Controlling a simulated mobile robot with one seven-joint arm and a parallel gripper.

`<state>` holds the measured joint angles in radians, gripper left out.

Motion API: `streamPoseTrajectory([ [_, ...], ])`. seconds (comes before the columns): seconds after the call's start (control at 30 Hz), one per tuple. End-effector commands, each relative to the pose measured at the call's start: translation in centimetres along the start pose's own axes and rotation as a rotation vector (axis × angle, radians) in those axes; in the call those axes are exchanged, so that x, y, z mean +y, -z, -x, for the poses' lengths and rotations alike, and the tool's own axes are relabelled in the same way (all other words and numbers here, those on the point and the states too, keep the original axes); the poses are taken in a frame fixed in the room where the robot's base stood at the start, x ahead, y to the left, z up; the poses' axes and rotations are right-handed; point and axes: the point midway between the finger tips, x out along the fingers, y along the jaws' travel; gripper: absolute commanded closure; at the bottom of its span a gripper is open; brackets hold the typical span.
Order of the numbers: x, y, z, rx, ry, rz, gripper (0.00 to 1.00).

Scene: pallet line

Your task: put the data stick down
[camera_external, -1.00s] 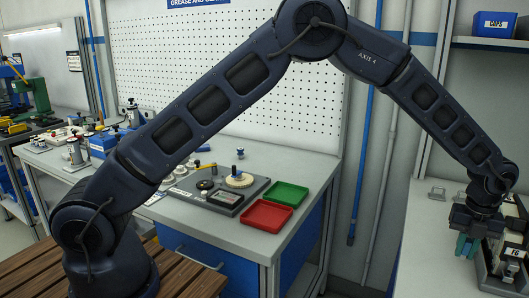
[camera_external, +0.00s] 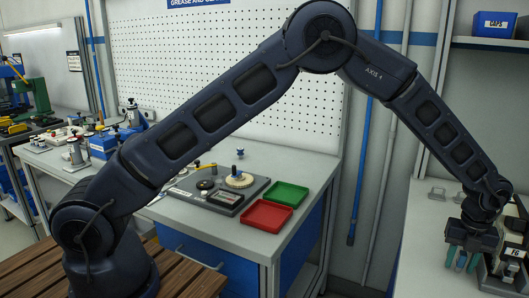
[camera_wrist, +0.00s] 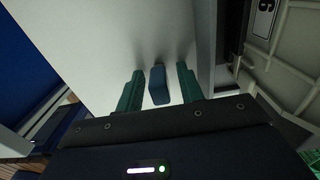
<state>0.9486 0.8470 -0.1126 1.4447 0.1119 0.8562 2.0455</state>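The data stick (camera_wrist: 158,86) is a small dark blue block in the wrist view. It stands between the two green fingers of my gripper (camera_wrist: 159,88), with a gap on each side. Its far end appears to meet the pale bench top, where a soft shadow lies. In the external view my gripper (camera_external: 461,258) points down at the pale bench (camera_external: 425,230) on the right. Its teal fingers are spread apart, with a bluish shape between them that is too small to make out well.
A dark-framed unit with a pale label (camera_external: 515,252) stands close to the right of my gripper. Small grey brackets (camera_external: 437,193) lie behind it. Red (camera_external: 268,216) and green (camera_external: 288,194) trays sit on the other bench. The pale bench left of my gripper is clear.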

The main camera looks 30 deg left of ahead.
Motion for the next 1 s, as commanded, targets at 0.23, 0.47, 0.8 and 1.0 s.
streamPoseTrajectory([
  [0.23, 0.0, -0.1, 1.1, -0.001, 0.002, 0.000, 0.63],
  [0.47, 0.0, -0.1, 5.0, -0.001, 0.004, 0.002, 0.63],
  [0.8, 0.0, -0.1, 10.7, -0.001, 0.002, 0.001, 0.63],
  [1.0, 0.0, 0.0, 12.1, 0.000, 0.000, 0.000, 0.63],
])
